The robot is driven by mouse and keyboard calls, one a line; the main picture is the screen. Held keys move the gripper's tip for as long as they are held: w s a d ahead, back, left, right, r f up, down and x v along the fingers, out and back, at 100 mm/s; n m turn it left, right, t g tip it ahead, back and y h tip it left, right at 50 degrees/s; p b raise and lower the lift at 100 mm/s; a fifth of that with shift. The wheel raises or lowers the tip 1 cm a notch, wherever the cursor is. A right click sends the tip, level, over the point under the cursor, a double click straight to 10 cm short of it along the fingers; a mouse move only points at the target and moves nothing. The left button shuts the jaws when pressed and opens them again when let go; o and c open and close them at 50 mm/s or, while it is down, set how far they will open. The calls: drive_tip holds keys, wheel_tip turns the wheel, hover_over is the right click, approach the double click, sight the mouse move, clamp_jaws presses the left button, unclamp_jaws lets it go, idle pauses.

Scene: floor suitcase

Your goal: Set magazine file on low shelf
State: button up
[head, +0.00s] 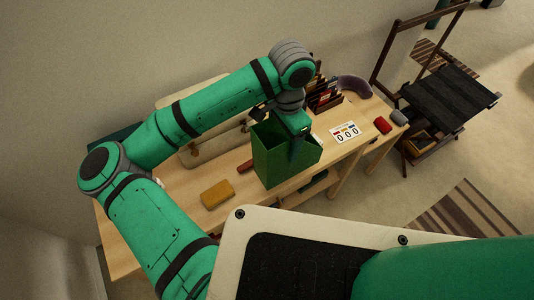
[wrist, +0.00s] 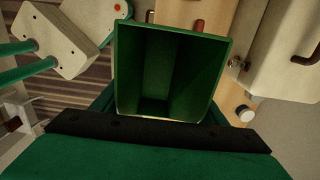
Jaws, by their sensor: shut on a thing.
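The green magazine file (head: 272,160) is an open-topped box, upright over the wooden table (head: 180,206). I cannot tell whether its base touches the tabletop. My gripper (head: 297,148) reaches down from above and is shut on the file at its right side. In the wrist view the file (wrist: 172,65) shows its open mouth and empty inside, close in front of my gripper (wrist: 160,112). A low shelf is not clearly visible; the area beneath the tabletop is mostly hidden by the file, the table and my body.
A yellow block (head: 217,194) lies left of the file. A number card (head: 345,132), a dark rack (head: 325,96), a purple curved thing (head: 354,85) and a red item (head: 382,125) are right. A folding chair (head: 450,98) stands beyond.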

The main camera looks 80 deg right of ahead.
drive_tip(key=w+f, duration=0.1)
drive_tip(key=f, duration=0.1)
drive_tip(key=w+f, duration=0.2)
drive_tip(key=f, duration=0.1)
drive_tip(key=w+f, duration=0.1)
drive_tip(key=f, duration=0.2)
drive_tip(key=shift+w+a+f, duration=0.1)
drive_tip(key=shift+w+f, duration=0.05)
drive_tip(key=shift+w, duration=0.1)
drive_tip(key=shift+s+f, duration=0.15)
drive_tip(key=shift+s, duration=0.05)
drive_tip(key=shift+f, duration=0.15)
drive_tip(key=o, duration=1.6)
drive_tip(key=shift+w, duration=0.1)
